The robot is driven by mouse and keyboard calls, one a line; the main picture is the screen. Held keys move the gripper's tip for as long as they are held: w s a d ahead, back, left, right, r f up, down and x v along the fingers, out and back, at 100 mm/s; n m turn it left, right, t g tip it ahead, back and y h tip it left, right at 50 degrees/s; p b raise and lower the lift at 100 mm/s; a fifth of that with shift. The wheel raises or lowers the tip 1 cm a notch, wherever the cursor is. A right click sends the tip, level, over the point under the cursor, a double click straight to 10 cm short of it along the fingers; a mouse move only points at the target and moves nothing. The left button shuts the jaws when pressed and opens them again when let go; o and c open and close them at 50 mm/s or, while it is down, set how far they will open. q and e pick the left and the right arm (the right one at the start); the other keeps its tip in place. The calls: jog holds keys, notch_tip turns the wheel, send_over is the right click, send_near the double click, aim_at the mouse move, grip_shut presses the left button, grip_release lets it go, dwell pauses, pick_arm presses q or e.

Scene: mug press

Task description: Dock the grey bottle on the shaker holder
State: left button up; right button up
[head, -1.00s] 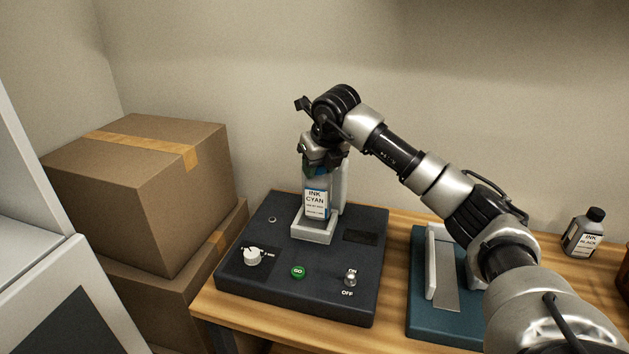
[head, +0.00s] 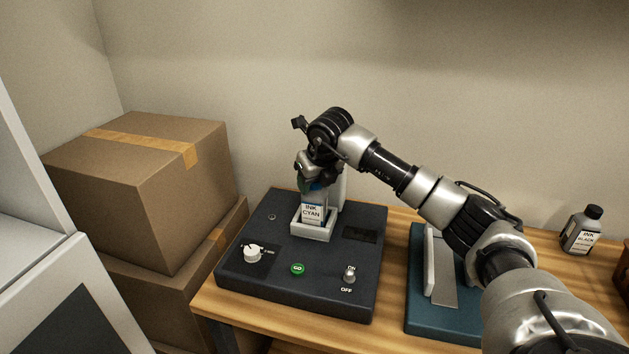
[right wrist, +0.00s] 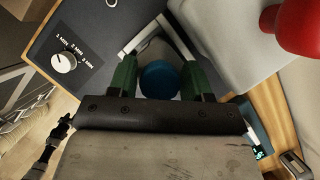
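A bottle with a white "INK CYAN" label (head: 312,213) stands about upright in the pale shaker holder (head: 313,234) on the dark console. Its lower part is hidden by the holder's front wall; I cannot tell whether it rests on the bottom. My right gripper (head: 314,184) is above the holder, shut on the bottle's top from both sides. In the right wrist view its green fingers flank the blue cap (right wrist: 159,79). A grey bottle labelled "INK BLACK" (head: 581,232) stands apart at the far right of the bench. My left gripper is not in view.
The console carries a white dial (head: 253,253), a green GO button (head: 298,269) and an ON/OFF switch (head: 349,274). A teal-based device (head: 440,322) stands to its right, partly behind my arm. Cardboard boxes (head: 150,185) are stacked at the left.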

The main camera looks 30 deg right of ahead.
jog(key=shift+r, duration=0.1)
jog(key=v, duration=1.2)
jog(key=shift+r, duration=0.1)
